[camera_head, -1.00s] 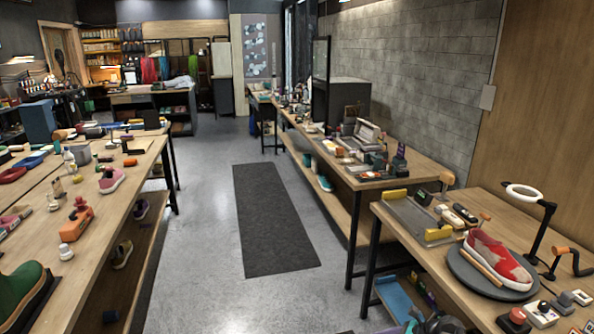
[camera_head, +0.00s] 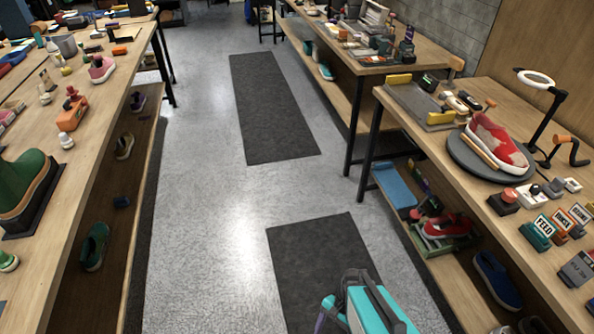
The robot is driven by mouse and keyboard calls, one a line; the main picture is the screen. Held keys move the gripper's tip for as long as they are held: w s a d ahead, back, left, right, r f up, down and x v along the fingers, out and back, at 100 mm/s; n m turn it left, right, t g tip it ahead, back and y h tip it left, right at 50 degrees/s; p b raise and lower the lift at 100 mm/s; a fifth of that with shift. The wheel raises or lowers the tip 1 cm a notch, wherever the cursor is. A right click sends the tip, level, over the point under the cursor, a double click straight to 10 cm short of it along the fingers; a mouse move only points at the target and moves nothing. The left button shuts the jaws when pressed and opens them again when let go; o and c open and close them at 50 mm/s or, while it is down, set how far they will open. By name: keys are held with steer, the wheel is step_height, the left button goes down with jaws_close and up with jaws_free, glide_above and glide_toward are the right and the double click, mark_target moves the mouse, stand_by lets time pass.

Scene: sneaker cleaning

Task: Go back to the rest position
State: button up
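The teal, black and purple parts at the bottom edge, right of centre, look like my own arm, seen from above over the dark floor mat (camera_head: 320,240). No gripper fingertips show, so I cannot see my gripper or whether it holds anything. A red and white sneaker (camera_head: 497,142) rests on a round grey turntable (camera_head: 463,157) on the right bench (camera_head: 470,195). A wooden-handled brush lies along the sneaker's near side. Nothing of mine touches them.
A ring lamp (camera_head: 536,78) stands behind the turntable. Signed blocks and small tools crowd the right bench; shoes and a blue box (camera_head: 395,187) sit on its shelf. The left bench (camera_head: 88,132) holds an orange tool and a green boot (camera_head: 25,185). The aisle between is clear.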

steer(key=s+d+n+h, duration=0.2)
steer(key=d+n, duration=0.4)
steer(key=n, duration=0.3)
steer(key=shift+s+d+f+n+h, duration=0.15)
steer(key=shift+s+n+h, duration=0.25)
steer(key=shift+h, duration=0.1)
